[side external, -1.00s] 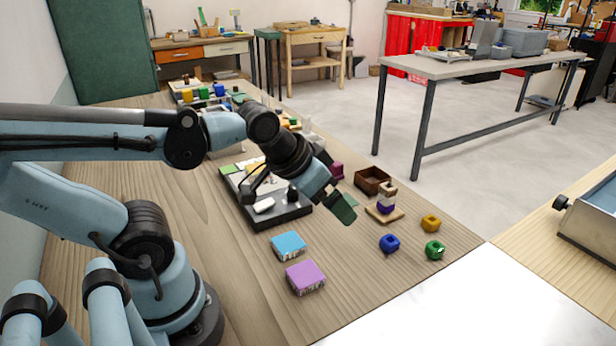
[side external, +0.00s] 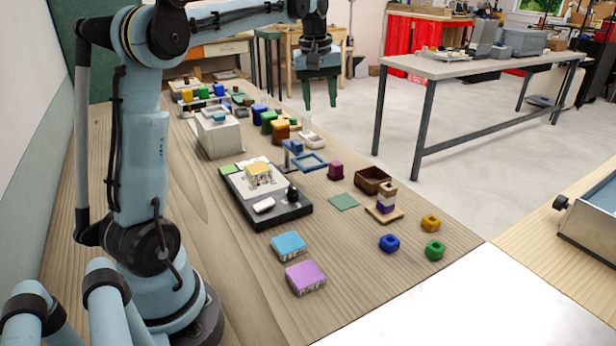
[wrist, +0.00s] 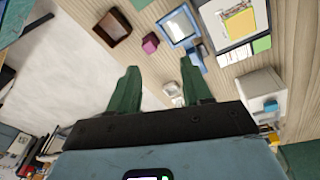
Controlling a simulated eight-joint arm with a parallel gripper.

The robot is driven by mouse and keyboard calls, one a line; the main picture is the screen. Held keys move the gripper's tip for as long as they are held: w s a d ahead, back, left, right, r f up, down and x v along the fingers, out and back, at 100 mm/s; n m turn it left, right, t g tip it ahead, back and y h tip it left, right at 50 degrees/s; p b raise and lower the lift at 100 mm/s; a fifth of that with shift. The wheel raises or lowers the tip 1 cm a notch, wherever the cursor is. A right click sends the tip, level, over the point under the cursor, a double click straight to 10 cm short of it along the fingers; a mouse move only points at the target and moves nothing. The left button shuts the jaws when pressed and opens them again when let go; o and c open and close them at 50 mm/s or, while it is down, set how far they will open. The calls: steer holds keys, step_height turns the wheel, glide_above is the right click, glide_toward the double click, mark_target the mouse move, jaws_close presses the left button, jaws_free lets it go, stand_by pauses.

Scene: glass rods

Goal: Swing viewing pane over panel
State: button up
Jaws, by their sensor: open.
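The viewing pane is a clear square in a blue frame (side external: 310,161). It stands out to the right of its blue mount (side external: 291,147), beside the panel and not over it. The panel (side external: 247,180) is a pale sheet on a black base, with a yellow patterned piece (side external: 259,174) on it. In the wrist view the pane (wrist: 180,26) and the panel (wrist: 235,22) lie apart at the top. My gripper (side external: 320,92) is open and empty, raised high beyond the pane. Its green fingers (wrist: 160,75) are spread apart in the wrist view.
Near the pane are a magenta block (side external: 336,170), a brown open box (side external: 372,180), a flat green square (side external: 343,202) and a stacked block tower (side external: 386,201). A white box (side external: 219,135) and several coloured blocks stand farther back.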

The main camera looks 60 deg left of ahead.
mark_target(297, 142)
steer(key=a+f+n+g, duration=0.2)
steer(key=a+n, duration=0.3)
steer(key=a, duration=0.5)
steer(key=shift+h, duration=0.4)
steer(key=f, duration=0.8)
steer(key=s+f, duration=0.1)
steer(key=f, duration=0.3)
steer(key=shift+d+f, duration=0.1)
steer(key=shift+c, duration=0.2)
jaws_close()
